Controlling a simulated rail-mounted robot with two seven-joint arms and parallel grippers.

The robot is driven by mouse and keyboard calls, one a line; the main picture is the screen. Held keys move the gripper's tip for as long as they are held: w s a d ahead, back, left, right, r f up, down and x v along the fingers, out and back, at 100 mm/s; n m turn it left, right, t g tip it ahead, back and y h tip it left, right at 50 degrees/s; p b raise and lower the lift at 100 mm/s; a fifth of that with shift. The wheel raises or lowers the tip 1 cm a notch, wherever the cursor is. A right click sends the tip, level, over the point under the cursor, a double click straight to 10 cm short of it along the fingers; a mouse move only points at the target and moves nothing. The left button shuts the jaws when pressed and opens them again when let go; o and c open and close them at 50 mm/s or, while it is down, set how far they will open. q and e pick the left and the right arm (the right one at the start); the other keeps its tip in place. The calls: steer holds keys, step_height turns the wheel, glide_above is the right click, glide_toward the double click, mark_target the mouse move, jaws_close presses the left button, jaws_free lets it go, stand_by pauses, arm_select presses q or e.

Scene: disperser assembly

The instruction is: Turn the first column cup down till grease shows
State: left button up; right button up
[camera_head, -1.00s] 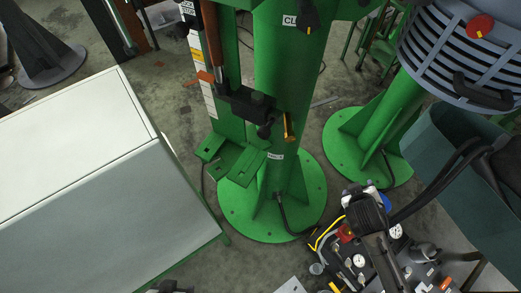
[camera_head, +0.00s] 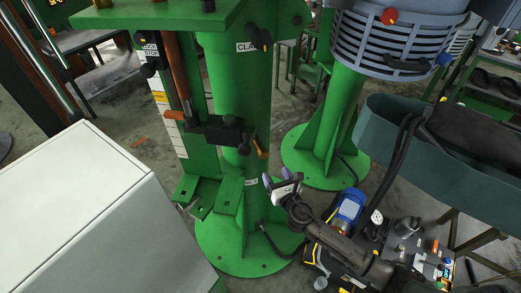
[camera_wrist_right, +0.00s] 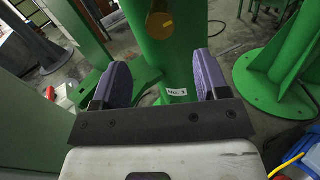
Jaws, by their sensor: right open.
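The first green column (camera_head: 240,90) stands on a round green foot. A small brass-coloured cup (camera_head: 261,149) sticks out from its right side. In the right wrist view the cup (camera_wrist_right: 160,26) shows as a round brass face at the top middle. My right gripper (camera_head: 276,178) is below and slightly right of the cup, apart from it. Its two purple pads stand wide apart with nothing between them, also in the right wrist view (camera_wrist_right: 155,85). No grease can be made out on the cup. My left gripper is out of view.
A black clamp block (camera_head: 213,130) sits beside the cup on the column. A white cabinet (camera_head: 90,210) fills the lower left. A second green column (camera_head: 335,125) stands to the right, with a teal tray (camera_head: 400,165) near it.

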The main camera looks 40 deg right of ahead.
mark_target(261, 149)
steer(key=b+x, duration=0.1)
steer(key=x, duration=1.1)
steer(key=shift+w+d+b, duration=0.15)
steer(key=shift+w+b, duration=0.2)
steer(key=shift+w, duration=0.25)
steer(key=shift+c, duration=0.4)
steer(key=c, duration=0.8)
steer(key=shift+c, duration=0.2)
